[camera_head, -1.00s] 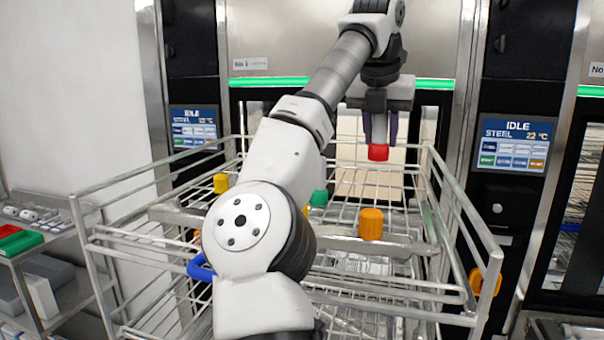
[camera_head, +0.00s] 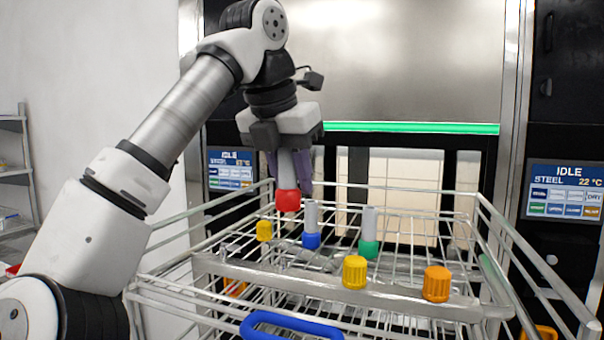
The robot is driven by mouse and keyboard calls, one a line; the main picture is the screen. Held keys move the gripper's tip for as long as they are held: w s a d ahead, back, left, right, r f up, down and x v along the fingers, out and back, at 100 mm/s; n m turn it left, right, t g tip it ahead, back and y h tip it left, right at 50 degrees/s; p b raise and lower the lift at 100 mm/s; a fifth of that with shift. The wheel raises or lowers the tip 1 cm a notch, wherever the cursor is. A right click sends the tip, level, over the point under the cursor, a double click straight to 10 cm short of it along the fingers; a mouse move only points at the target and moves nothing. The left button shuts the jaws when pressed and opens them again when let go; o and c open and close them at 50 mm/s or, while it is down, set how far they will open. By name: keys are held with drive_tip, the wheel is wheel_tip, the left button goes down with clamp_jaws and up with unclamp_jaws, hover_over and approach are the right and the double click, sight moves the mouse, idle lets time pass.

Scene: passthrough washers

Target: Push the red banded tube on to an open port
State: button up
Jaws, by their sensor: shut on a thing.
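My gripper (camera_head: 288,172) points down and is shut on the red banded tube. The tube is upright and grey, with its red band (camera_head: 288,201) at the lower end. It is held above the left back part of the wire rack (camera_head: 400,299). Two more grey tubes stand in the rack: one with a blue band (camera_head: 311,240), just right of the red band in the picture, and one with a green band (camera_head: 369,248) farther right. Whether the red band touches anything below is unclear. The open ports are too small to make out for certain.
A yellow cap (camera_head: 264,231) sits below left of the red band. A yellow cap (camera_head: 354,272) and an orange cap (camera_head: 436,284) sit on the front rail. A blue handle (camera_head: 290,324) is at the front. The washer (camera_head: 420,75) stands behind.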

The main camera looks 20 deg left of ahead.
sight(283, 203)
drive_tip(key=shift+s+a, duration=0.3)
drive_tip(key=shift+s, duration=0.15)
drive_tip(key=shift+f, duration=3.15)
drive_tip(key=shift+w, duration=0.1)
drive_tip(key=shift+f+b, duration=1.15)
drive_tip(key=shift+f, duration=0.55)
drive_tip(key=shift+c, duration=0.2)
drive_tip(key=o, duration=1)
drive_tip(key=shift+o, duration=0.2)
